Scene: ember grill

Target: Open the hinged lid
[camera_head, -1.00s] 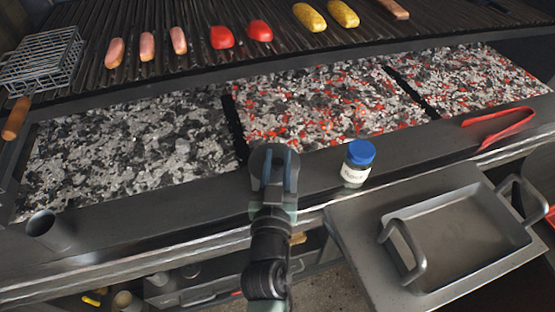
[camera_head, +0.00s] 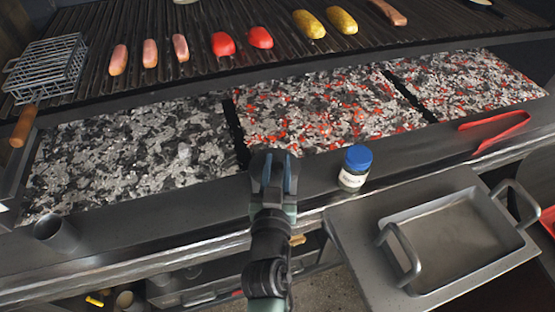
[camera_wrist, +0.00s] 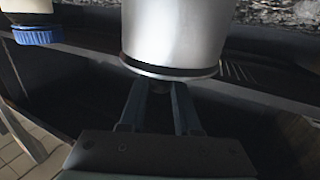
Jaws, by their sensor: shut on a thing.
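A silver cylinder (camera_wrist: 175,35) with a dark band near one end fills the upper middle of the wrist view. My gripper (camera_wrist: 160,90) has its two fingers closing in at that banded end, shut on a small dark part there. The fingertips hide most of this part. In the head view my gripper (camera_head: 273,172) is at the front ledge, below the coal beds. There I cannot make out the cylinder clearly. No hinge shows, and I cannot tell whether a lid is open or closed.
A blue-capped jar (camera_head: 355,168) stands on the ledge right of my gripper. It also shows in the wrist view (camera_wrist: 38,35). Red tongs (camera_head: 495,130), a metal pan (camera_head: 455,242) and a dark grey cup (camera_head: 57,233) are farther off. Hot coals (camera_head: 320,108) lie behind.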

